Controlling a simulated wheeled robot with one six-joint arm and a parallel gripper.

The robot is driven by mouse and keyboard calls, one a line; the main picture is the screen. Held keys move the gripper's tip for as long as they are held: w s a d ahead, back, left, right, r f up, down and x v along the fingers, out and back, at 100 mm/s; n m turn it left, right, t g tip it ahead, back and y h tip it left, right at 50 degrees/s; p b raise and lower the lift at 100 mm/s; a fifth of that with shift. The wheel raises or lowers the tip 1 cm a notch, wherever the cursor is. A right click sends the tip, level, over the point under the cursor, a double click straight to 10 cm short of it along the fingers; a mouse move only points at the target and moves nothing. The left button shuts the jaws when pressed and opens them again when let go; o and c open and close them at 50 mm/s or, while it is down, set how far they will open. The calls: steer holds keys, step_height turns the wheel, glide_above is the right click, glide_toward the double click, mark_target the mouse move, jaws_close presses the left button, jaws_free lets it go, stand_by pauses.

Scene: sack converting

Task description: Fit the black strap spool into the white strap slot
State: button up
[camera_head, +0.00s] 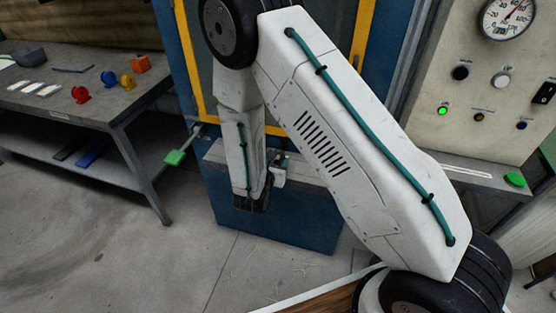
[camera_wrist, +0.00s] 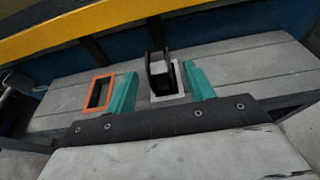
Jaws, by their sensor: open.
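The black strap spool (camera_wrist: 157,70) stands upright in the wrist view, at the white strap slot (camera_wrist: 168,97). Its lower end appears to be inside the white frame; how deep it sits cannot be told. My gripper (camera_wrist: 160,84) is open, with one teal finger left of the spool and the other to its right. Gaps show between the fingers and the spool, so it is not gripped. In the head view my arm hides the spool and the slot.
An orange-framed slot (camera_wrist: 97,93) lies left of the white one on the grey ledge. A yellow bar (camera_wrist: 100,32) runs behind. A table (camera_head: 120,108) at left holds red (camera_head: 81,94), blue (camera_head: 108,78) and yellow (camera_head: 127,81) pieces. A green-ended lever (camera_head: 175,157) juts out.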

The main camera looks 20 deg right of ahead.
steer(key=x, duration=0.4)
steer(key=shift+w, duration=0.15)
jaws_close()
steer(key=shift+r, duration=0.15)
